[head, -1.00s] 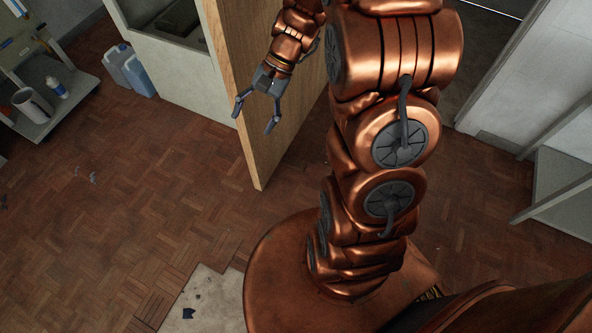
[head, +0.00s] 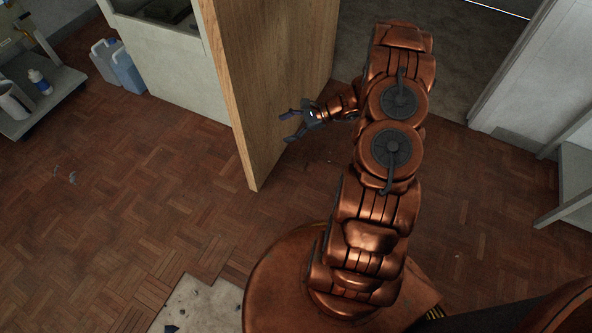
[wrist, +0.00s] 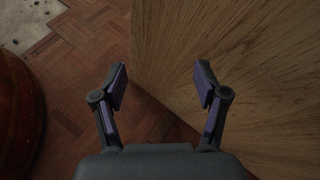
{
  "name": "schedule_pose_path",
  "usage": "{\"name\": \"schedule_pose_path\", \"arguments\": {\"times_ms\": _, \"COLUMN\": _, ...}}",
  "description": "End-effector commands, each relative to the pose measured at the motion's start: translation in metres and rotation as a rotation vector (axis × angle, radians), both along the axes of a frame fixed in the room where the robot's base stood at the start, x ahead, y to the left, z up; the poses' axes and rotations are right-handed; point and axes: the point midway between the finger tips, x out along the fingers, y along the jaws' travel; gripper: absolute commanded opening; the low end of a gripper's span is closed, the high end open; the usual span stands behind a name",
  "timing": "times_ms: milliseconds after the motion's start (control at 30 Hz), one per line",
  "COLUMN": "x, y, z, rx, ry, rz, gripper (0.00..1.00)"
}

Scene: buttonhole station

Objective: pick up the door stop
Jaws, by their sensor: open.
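I cannot make out a door stop in either view. My gripper (head: 287,126) is open and empty in the head view, in front of the broad face of the wooden door (head: 262,70). In the wrist view, my gripper (wrist: 161,80) has its two fingers apart with nothing between them. The door (wrist: 235,65) fills the upper right there, and its lower edge runs diagonally behind the fingers. The floor behind the door is hidden in the head view.
Two blue-grey jugs (head: 127,72) stand by a pale cabinet (head: 180,75). A low shelf (head: 45,95) at the left holds a white container and a bottle. Small scraps (head: 72,177) lie on the parquet. A pale bare patch (head: 205,303) shows near my base. The left-hand floor is mostly clear.

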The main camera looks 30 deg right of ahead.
Motion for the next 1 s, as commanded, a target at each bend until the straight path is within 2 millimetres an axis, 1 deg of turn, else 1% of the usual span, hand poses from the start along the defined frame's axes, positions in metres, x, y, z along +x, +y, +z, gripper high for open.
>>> {"name": "schedule_pose_path", "arguments": {"times_ms": 33, "x": -0.001, "y": -0.010, "z": -0.034, "rx": 0.023, "ry": 0.011, "rz": -0.049, "gripper": 0.73}}
{"name": "schedule_pose_path", "arguments": {"times_ms": 233, "x": -0.002, "y": -0.048, "z": -0.121, "rx": 0.100, "ry": 0.041, "rz": -0.235, "gripper": 0.73}}
{"name": "schedule_pose_path", "arguments": {"times_ms": 300, "x": -0.005, "y": -0.060, "z": -0.152, "rx": 0.128, "ry": 0.052, "rz": -0.300, "gripper": 0.73}}
{"name": "schedule_pose_path", "arguments": {"times_ms": 367, "x": -0.007, "y": -0.071, "z": -0.178, "rx": 0.149, "ry": 0.060, "rz": -0.356, "gripper": 0.73}}
{"name": "schedule_pose_path", "arguments": {"times_ms": 400, "x": -0.010, "y": -0.077, "z": -0.196, "rx": 0.164, "ry": 0.066, "rz": -0.393, "gripper": 0.73}}
{"name": "schedule_pose_path", "arguments": {"times_ms": 533, "x": -0.019, "y": -0.094, "z": -0.245, "rx": 0.208, "ry": 0.085, "rz": -0.500, "gripper": 0.73}}
{"name": "schedule_pose_path", "arguments": {"times_ms": 600, "x": -0.023, "y": -0.101, "z": -0.265, "rx": 0.225, "ry": 0.091, "rz": -0.545, "gripper": 0.73}}
{"name": "schedule_pose_path", "arguments": {"times_ms": 700, "x": -0.028, "y": -0.108, "z": -0.286, "rx": 0.244, "ry": 0.098, "rz": -0.594, "gripper": 0.73}}
{"name": "schedule_pose_path", "arguments": {"times_ms": 800, "x": -0.030, "y": -0.113, "z": -0.296, "rx": 0.254, "ry": 0.101, "rz": -0.622, "gripper": 0.73}}
{"name": "schedule_pose_path", "arguments": {"times_ms": 867, "x": -0.030, "y": -0.114, "z": -0.300, "rx": 0.257, "ry": 0.102, "rz": -0.630, "gripper": 0.73}}
{"name": "schedule_pose_path", "arguments": {"times_ms": 1000, "x": -0.024, "y": -0.111, "z": -0.305, "rx": 0.258, "ry": 0.103, "rz": -0.634, "gripper": 0.73}}
